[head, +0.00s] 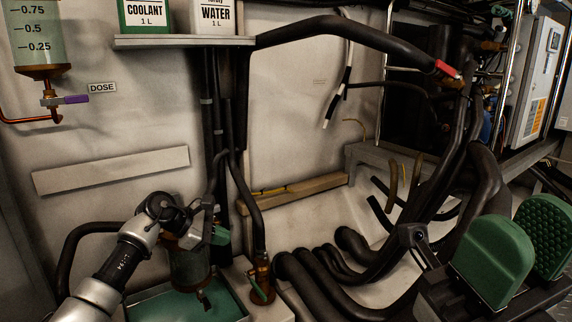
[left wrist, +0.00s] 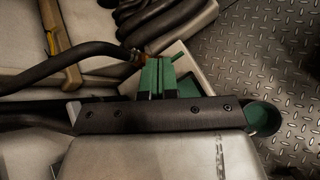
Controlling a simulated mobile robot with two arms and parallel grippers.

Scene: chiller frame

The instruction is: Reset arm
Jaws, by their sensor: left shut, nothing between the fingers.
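My left gripper (head: 216,236) is at the end of the silver and black arm at lower left in the head view. It is in front of a dark cylinder (head: 190,268) above a tray of green liquid (head: 222,304). In the left wrist view its green fingers (left wrist: 157,78) are together with nothing between them. My right gripper (head: 522,249) is large and close at lower right in the head view. Its two green textured pads stand apart, with nothing seen between them.
A shelf (head: 184,41) holds the coolant carton (head: 145,12) and the water carton (head: 212,14). A dosing vessel (head: 38,40) with a purple-handled valve (head: 66,100) hangs at left. Thick black hoses (head: 330,275) crowd the middle. A metal floor (left wrist: 260,60) shows at right.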

